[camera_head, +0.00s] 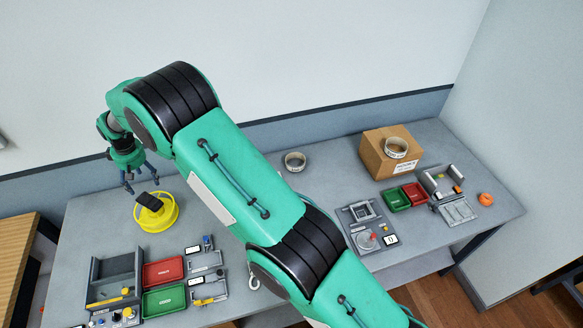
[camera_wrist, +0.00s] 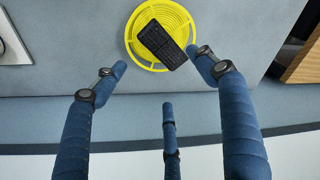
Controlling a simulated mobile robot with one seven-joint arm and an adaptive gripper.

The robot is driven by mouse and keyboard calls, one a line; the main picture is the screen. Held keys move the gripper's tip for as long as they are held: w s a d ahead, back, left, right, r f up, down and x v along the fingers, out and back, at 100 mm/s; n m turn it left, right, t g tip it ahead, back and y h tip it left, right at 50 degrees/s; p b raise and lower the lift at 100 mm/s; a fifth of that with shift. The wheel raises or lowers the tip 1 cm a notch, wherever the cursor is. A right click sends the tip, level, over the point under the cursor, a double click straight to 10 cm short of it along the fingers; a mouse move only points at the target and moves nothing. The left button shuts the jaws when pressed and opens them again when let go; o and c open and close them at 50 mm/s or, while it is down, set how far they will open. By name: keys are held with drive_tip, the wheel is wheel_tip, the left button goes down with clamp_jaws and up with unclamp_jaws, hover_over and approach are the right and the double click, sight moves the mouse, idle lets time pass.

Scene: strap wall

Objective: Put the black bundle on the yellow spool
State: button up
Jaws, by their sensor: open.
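The yellow spool (camera_head: 157,217) stands on the grey table at the left, near the wall. The black bundle (camera_head: 149,201) lies on top of the spool, slightly slanted. In the wrist view the bundle (camera_wrist: 162,45) rests across the spool's ringed top, with the yellow rim (camera_wrist: 140,58) showing around it. My gripper (camera_head: 139,184) is above and just to the left of the spool in the head view. Its blue fingers (camera_wrist: 163,75) are spread, open and empty, apart from the bundle in the wrist view.
Red tray (camera_head: 163,272) and green tray (camera_head: 164,300) stand in front of the spool beside a grey holder (camera_head: 115,276). A cardboard box (camera_head: 391,152) with a tape roll (camera_head: 396,147) stands at the back right. Another roll (camera_head: 295,161) lies mid-table. The wall rises close behind.

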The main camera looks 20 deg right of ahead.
drive_tip(key=s+d+r+m+t, duration=0.1)
drive_tip(key=s+d+r+m, duration=0.1)
drive_tip(key=d+r, duration=1.5)
drive_tip(key=s+d+r+m+t, duration=0.1)
drive_tip(key=s+d+r, duration=0.4)
drive_tip(key=d+r, duration=0.25)
drive_tip(key=s+d+r+m, duration=0.1)
drive_tip(key=s+d+r, duration=0.45)
drive_tip(key=r, duration=0.35)
drive_tip(key=s+d+r+m+t, duration=0.1)
drive_tip(key=s+d+r, duration=0.2)
drive_tip(key=s+d, duration=0.4)
drive_tip(key=s+d+r+m, duration=0.1)
drive_tip(key=s+d+r, duration=0.2)
drive_tip(key=s+d, duration=0.45)
drive_tip(key=s+d+f+m, duration=0.1)
drive_tip(key=s+d, duration=0.2)
drive_tip(key=s, duration=0.4)
drive_tip(key=s+d+f+m+t, duration=0.1)
drive_tip(key=s+d, duration=0.1)
drive_tip(key=s, duration=0.4)
drive_tip(key=s+d+f+m+h, duration=0.1)
drive_tip(key=s+d, duration=0.2)
drive_tip(key=s, duration=0.4)
drive_tip(key=shift+s+d+f, duration=0.15)
drive_tip(key=shift+s+d, duration=0.15)
drive_tip(key=shift+d, duration=0.05)
